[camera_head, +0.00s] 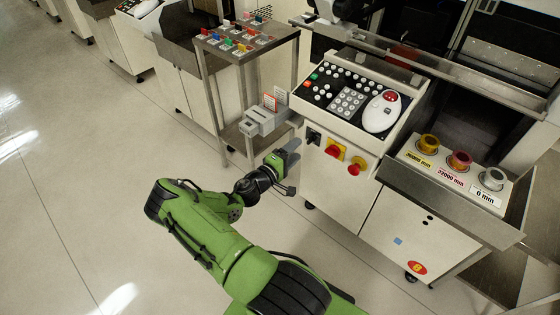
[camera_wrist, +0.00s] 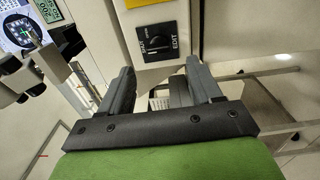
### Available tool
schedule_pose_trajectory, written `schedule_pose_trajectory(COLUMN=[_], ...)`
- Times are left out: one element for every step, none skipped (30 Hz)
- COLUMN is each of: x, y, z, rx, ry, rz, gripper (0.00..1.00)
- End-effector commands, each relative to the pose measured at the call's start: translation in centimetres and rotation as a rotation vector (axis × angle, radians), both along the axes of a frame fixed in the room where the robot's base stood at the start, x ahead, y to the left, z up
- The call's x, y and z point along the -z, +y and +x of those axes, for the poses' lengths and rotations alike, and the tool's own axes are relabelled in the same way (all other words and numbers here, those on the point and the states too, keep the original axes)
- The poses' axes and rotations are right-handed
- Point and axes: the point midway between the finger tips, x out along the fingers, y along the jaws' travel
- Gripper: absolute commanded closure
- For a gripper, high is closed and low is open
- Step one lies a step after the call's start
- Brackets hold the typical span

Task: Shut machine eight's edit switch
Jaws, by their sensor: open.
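The edit switch (camera_head: 313,136) is a small black panel with a knob on the white front of the machine bearing a red oval number 8 label (camera_head: 417,268). The switch also shows in the wrist view (camera_wrist: 156,43), with white lettering beside the knob, "EDIT" on the right side. The knob's exact angle is hard to tell. My gripper (camera_head: 289,172) is open and empty, below and a little left of the switch in the head view. In the wrist view its two fingers (camera_wrist: 163,82) are spread just below the switch panel, apart from it.
The keypad console (camera_head: 345,100) is above. A metal cart (camera_head: 238,55) with colored pieces stands to the left. Floor at left is clear.

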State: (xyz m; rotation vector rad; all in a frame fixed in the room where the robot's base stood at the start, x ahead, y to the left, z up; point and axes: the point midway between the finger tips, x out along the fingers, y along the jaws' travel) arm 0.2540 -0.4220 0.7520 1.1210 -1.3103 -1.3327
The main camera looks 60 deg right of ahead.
Motion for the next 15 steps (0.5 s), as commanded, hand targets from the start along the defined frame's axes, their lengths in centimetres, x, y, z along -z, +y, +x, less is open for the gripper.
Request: schedule_pose_trajectory(x=[-0.3, -0.3, -0.3, -0.2, -0.3, -0.2, -0.2, -0.2, -0.2, -0.2, -0.1, -0.1, -0.1, -0.1, -0.1], y=[1.5, 2.4, 3.5, 4.3, 5.1, 6.1, 6.8, 7.4, 8.1, 8.5, 8.9, 9.3, 9.5, 9.6, 9.7], z=[0.4, 0.5, 0.7, 0.8, 0.9, 1.1, 1.2, 1.2, 1.4, 1.4, 1.5, 1.5, 1.5, 1.5, 1.5], rx=[-0.004, -0.005, -0.005, -0.005, -0.005, -0.004, -0.005, -0.003, -0.004, -0.002, -0.002, -0.002, 0.000, 0.001, 0.001], ry=[0.004, 0.003, 0.003, 0.002, 0.004, 0.002, 0.001, 0.002, 0.002, 0.001, 0.000, 0.000, 0.000, 0.000, 0.000], rz=[0.002, 0.002, 0.002, 0.002, 0.001, 0.001, 0.000, 0.000, 0.001, 0.000, 0.000, 0.001, 0.000, 0.000, 0.000], gripper=[0.36, 0.36, 0.36, 0.36, 0.36, 0.36, 0.36, 0.36, 0.36, 0.36, 0.36, 0.36, 0.36, 0.36, 0.36])
